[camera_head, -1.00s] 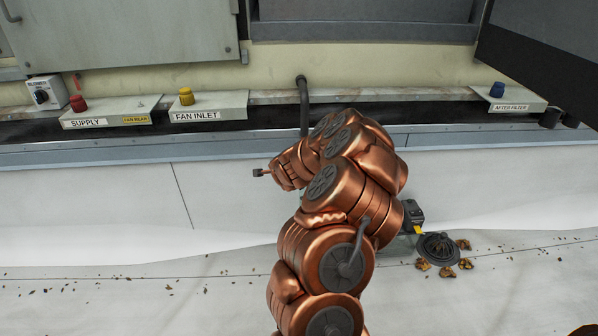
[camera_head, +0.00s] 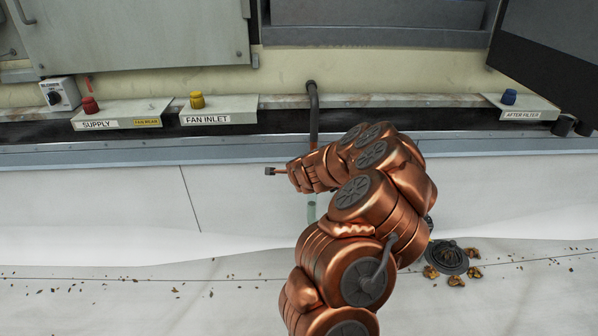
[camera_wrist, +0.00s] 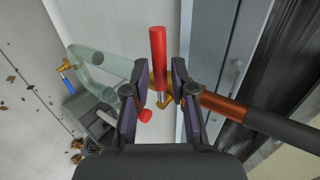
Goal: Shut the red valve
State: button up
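The red valve lever (camera_wrist: 158,45) shows in the wrist view, upright in the picture above brass fittings (camera_wrist: 163,98). My gripper (camera_wrist: 160,72) is open, with one finger on each side of the lever's lower end. Gaps show between the fingers and the lever; I cannot tell how deep it sits between them. A second, smaller red part (camera_wrist: 145,115) shows lower, by the left finger. In the head view my arm hides the valve and my fingertips.
A pale green pipe (camera_wrist: 98,58) and a blue-handled valve (camera_wrist: 68,82) lie left in the wrist view; a black pipe (camera_wrist: 275,122) runs right. In the head view, a ledge carries red (camera_head: 91,105), yellow (camera_head: 197,100) and blue (camera_head: 509,97) knobs. A dark drain (camera_head: 447,257) lies right.

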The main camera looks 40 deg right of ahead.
jog(key=shift+o, duration=0.9)
jog(key=v, duration=1.2)
jog(key=shift+w, duration=0.1)
